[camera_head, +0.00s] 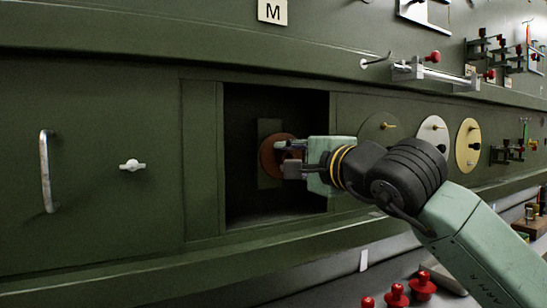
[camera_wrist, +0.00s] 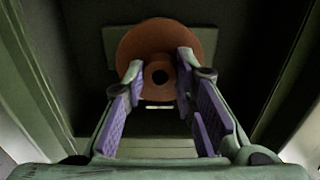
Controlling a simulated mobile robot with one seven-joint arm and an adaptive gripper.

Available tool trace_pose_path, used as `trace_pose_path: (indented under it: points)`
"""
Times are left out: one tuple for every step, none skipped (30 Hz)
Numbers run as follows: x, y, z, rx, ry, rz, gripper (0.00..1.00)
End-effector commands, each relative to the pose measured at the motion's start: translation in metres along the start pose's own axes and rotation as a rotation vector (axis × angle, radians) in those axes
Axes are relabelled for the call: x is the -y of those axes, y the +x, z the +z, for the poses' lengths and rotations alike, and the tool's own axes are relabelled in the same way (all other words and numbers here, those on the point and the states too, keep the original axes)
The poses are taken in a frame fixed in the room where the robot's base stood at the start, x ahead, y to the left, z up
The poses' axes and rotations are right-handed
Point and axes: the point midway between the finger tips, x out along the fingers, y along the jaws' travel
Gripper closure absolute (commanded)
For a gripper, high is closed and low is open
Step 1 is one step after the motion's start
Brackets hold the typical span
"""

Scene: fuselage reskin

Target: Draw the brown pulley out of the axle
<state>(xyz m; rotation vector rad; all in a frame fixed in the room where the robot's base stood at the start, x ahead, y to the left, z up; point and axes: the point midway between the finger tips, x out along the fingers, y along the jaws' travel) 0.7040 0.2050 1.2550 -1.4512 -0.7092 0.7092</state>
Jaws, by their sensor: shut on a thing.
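The brown pulley (camera_head: 268,156) is a round disc inside the open recess in the green panel, in front of a green mounting plate (camera_head: 268,129). In the wrist view the pulley (camera_wrist: 137,45) faces me, with a dark hole at its hub. My gripper (camera_head: 287,158) reaches into the recess from the right and is shut on the pulley; in the wrist view its fingers (camera_wrist: 160,78) sit on both sides of the hub. The axle itself is hidden, and I cannot tell whether the pulley is still on it.
The recess walls (camera_head: 224,150) stand close around my gripper. A closed green panel with a metal handle (camera_head: 47,171) is at left. Round discs with knobs (camera_head: 468,146) are at right. A horizontal rail (camera_head: 436,74) juts out above. Red knobs (camera_head: 396,295) stand below.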

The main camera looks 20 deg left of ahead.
Motion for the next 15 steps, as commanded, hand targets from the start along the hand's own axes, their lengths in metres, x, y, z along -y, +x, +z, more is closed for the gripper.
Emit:
trace_pose_path:
  points:
    - [0.0,-0.002,0.0,0.0,-0.001,0.0,1.0]
    - [0.0,-0.002,0.0,0.0,-0.001,0.0,1.0]
    - [0.0,-0.003,0.0,0.0,-0.001,0.0,1.0]
    - [0.0,-0.004,0.0,0.0,-0.001,0.0,1.0]
    - [0.0,-0.004,0.0,-0.001,-0.001,0.0,1.0]
    - [0.0,-0.004,0.0,-0.001,-0.001,0.0,1.0]
    - [0.0,-0.005,0.0,-0.001,-0.001,0.0,1.0]
    - [0.0,-0.005,0.0,-0.001,-0.001,0.0,1.0]
    - [0.0,-0.006,0.0,-0.001,-0.001,0.0,1.0]
    - [0.0,-0.007,-0.001,-0.002,-0.001,0.0,1.0]
    - [0.0,-0.008,-0.001,-0.002,-0.001,0.0,1.0]
    - [0.0,-0.011,-0.001,-0.003,-0.001,0.0,1.0]
    - [-0.001,-0.013,-0.001,-0.003,0.0,0.0,1.0]
    - [-0.001,-0.015,-0.001,-0.002,0.0,0.0,1.0]
    - [-0.001,-0.018,-0.001,-0.002,0.0,-0.001,1.0]
